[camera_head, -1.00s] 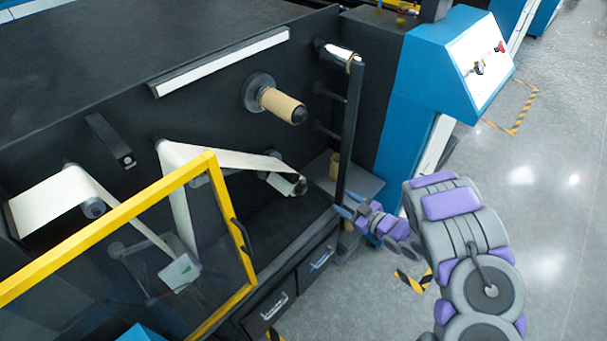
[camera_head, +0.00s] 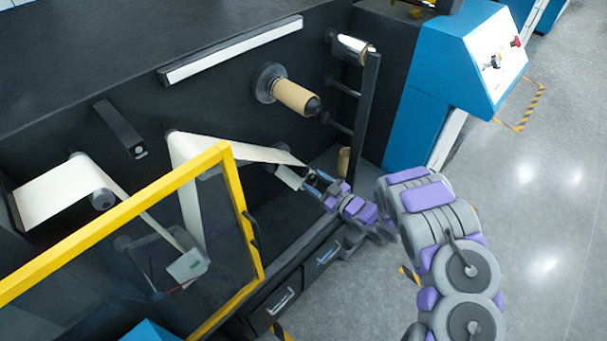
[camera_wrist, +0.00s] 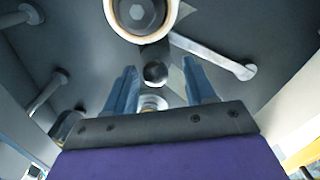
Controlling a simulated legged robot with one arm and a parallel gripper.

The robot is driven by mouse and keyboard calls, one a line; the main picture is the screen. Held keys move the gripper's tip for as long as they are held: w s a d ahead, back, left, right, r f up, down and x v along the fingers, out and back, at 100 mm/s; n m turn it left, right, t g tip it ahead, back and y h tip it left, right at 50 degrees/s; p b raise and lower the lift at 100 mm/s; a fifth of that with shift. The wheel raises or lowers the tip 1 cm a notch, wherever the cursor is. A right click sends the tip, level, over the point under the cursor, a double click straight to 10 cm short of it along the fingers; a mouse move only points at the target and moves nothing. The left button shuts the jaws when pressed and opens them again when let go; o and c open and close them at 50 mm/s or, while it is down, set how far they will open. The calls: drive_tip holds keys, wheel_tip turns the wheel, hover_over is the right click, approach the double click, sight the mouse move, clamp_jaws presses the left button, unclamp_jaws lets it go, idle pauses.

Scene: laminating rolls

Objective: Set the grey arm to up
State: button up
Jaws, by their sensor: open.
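My gripper (camera_head: 314,184) is open at the lower roller's outer end, at the right of the black machine panel. In the wrist view my gripper (camera_wrist: 160,88) has its two blue fingers apart, with a dark round knob (camera_wrist: 155,73) showing between them. I cannot tell whether they touch it. A light grey bar (camera_wrist: 215,55) with a rounded end slants down to the right beyond the right finger. A dark grey arm (camera_head: 120,128) slants down to the right on the panel's left part. I cannot tell which of these is the task's grey arm.
A cardboard-core roll (camera_head: 294,97) sticks out above my gripper. White film (camera_head: 235,150) runs left from the lower roller. A yellow-framed clear guard (camera_head: 120,220) stands at front left. A dark upright post (camera_head: 367,115) and blue console (camera_head: 465,60) stand right. Floor at right is clear.

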sight(305, 172)
drive_tip(key=x, duration=0.3)
drive_tip(key=shift+w+a+b, duration=0.15)
drive_tip(key=shift+w+b, duration=0.15)
drive_tip(key=shift+w, duration=0.2)
drive_tip(key=shift+w+a+r, duration=0.1)
drive_tip(key=shift+w+a, duration=0.1)
drive_tip(key=shift+w, duration=0.2)
drive_tip(key=shift+w+a, duration=0.1)
drive_tip(key=shift+a, duration=0.5)
drive_tip(key=shift+d, duration=0.15)
clamp_jaws()
